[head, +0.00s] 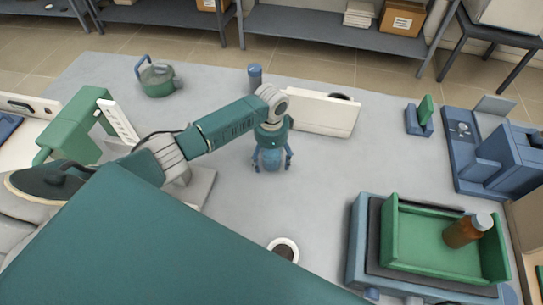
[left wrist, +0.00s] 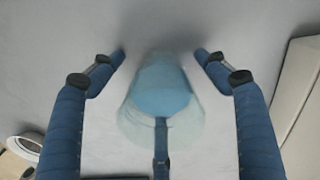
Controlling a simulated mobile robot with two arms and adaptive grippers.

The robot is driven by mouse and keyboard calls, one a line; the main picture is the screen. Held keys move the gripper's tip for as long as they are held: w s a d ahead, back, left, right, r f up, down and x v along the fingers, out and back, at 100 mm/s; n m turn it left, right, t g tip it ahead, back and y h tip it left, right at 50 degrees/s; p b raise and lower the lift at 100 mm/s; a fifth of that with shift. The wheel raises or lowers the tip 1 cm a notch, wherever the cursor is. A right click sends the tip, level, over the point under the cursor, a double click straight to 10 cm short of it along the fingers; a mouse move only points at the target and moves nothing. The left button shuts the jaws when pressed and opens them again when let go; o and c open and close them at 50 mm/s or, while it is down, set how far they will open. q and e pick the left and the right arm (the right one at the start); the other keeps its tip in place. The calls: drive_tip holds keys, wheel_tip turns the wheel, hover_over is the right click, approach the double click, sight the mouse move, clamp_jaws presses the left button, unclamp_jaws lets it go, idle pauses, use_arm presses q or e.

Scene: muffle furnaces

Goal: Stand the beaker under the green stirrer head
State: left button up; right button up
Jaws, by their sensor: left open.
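My left gripper (head: 272,166) points down over the middle of the grey table. It is open in the left wrist view (left wrist: 160,56), with its fingers apart on either side of a pale, see-through vessel with light blue in it, which looks like the beaker (left wrist: 160,95). I see clear space between each finger and the vessel. In the head view the gripper mostly hides it. A green C-shaped unit (head: 72,128), possibly the green stirrer head, stands at the left, partly behind my left arm. My right gripper is not in view.
A low white box (head: 325,115) stands just right of the gripper. A blue cylinder (head: 255,76) and a green kettle-like vessel (head: 157,79) are farther back. A green tray (head: 435,248) with a brown bottle (head: 462,233) is front right. A white-rimmed round thing (head: 292,243) is nearer.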

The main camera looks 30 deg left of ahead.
use_arm(q)
drive_tip(key=shift+c, duration=0.3)
drive_tip(key=shift+w, duration=0.1)
drive_tip(key=c, duration=1.6)
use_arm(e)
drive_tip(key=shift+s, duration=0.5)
use_arm(q)
drive_tip(key=shift+r, duration=0.15)
